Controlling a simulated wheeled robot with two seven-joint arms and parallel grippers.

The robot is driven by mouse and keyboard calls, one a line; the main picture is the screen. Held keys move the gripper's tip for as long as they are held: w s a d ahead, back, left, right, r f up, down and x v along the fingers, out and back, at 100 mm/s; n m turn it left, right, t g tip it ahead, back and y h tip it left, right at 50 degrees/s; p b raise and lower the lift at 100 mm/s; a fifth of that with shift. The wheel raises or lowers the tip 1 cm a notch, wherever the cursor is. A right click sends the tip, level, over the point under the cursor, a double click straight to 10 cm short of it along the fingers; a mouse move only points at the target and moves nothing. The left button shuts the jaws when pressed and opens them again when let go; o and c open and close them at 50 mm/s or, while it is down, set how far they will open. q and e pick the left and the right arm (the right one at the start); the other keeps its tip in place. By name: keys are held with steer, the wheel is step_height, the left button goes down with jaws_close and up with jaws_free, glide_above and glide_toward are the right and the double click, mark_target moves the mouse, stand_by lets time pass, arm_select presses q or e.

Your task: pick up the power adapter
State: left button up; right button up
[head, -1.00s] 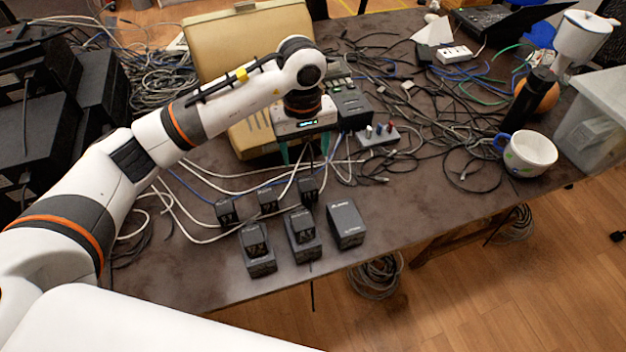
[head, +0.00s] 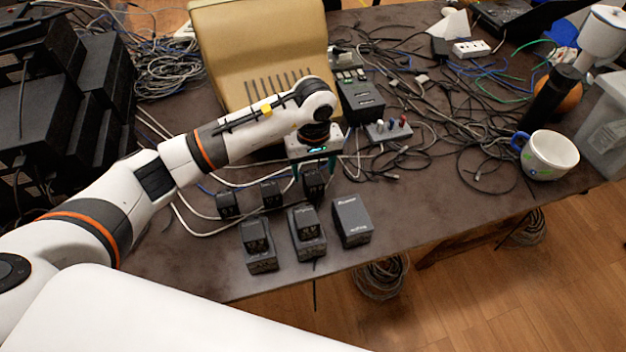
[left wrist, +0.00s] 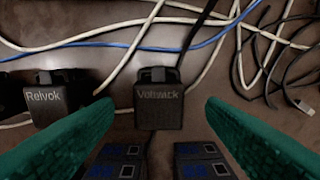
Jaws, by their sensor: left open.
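Three small black power adapters stand in a row on the dark table: a left one (head: 227,206), a middle one (head: 271,195) and a right one (head: 314,187). My left gripper (head: 314,168) is open, pointing down over the right one. In the left wrist view, an adapter labelled "Voltwack" (left wrist: 158,105) lies centred between the green fingertips (left wrist: 160,101), with space on both sides. My right gripper is not in view.
Larger black boxes (head: 305,233) stand in front of the adapters, near the table edge. White and blue cables run behind the adapters.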

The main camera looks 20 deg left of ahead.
mark_target(313, 176)
arm_select(q)
step_height(313, 176, down, 4)
steer(key=shift+a+f+p, duration=0.1)
steer(key=shift+p, duration=0.2)
steer(key=c, duration=1.2)
